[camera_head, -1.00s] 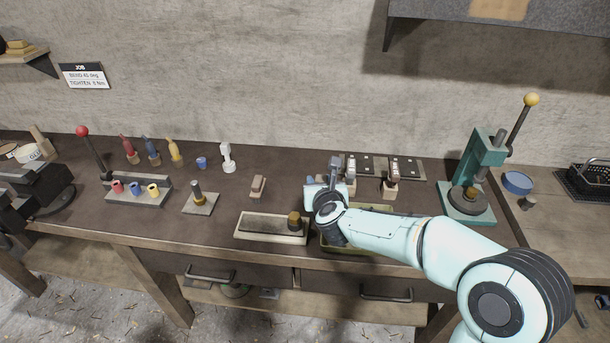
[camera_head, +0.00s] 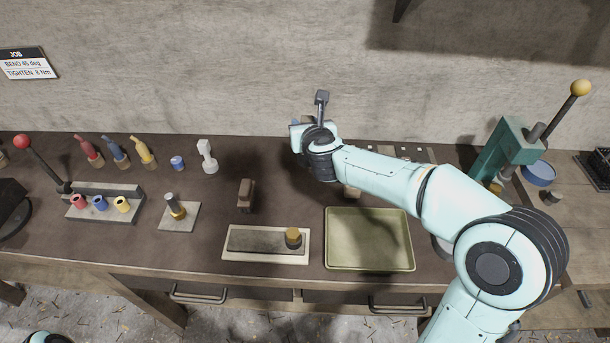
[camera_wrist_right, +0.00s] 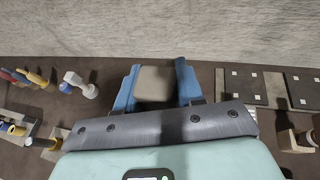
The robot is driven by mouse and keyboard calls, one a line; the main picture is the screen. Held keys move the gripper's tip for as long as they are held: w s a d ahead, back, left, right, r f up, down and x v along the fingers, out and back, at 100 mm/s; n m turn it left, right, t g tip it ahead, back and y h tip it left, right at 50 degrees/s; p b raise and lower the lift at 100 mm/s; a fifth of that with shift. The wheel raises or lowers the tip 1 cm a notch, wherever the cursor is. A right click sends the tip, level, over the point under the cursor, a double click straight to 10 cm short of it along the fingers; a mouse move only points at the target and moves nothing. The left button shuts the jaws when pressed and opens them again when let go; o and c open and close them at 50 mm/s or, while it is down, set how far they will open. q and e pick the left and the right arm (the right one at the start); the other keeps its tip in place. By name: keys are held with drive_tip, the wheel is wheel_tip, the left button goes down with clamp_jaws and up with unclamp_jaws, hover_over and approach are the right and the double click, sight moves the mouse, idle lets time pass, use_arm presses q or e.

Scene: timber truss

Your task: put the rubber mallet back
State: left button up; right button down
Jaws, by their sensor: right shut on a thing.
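My right gripper (camera_wrist_right: 158,88) is shut on a grey-beige block, which I take to be the rubber mallet (camera_wrist_right: 155,84); only this part shows, between the blue fingers in the right wrist view. My left gripper is not in view.
An empty olive tray (camera_head: 369,240) lies at the bench front, beside a sharpening stone (camera_head: 262,241). A brown block (camera_head: 246,195), a white upright tool (camera_head: 207,156) and coloured-handled tools (camera_head: 115,151) stand left. A green press (camera_head: 510,150) stands right.

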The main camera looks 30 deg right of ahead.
wheel_tip(320, 180, down, 10)
drive_tip(key=b, duration=0.3)
drive_tip(key=shift+b, duration=0.3)
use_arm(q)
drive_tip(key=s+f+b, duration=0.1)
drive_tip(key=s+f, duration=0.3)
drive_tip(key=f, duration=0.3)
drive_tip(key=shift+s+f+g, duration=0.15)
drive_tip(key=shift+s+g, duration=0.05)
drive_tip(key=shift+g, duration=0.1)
use_arm(e)
drive_tip(key=shift+f, duration=2.2)
drive_tip(key=shift+f+b, duration=0.15)
drive_tip(key=shift+b, duration=0.25)
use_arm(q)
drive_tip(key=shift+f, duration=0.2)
use_arm(e)
drive_tip(key=c, duration=0.7)
unclamp_jaws()
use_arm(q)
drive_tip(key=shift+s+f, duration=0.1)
use_arm(e)
drive_tip(key=v, duration=1.2)
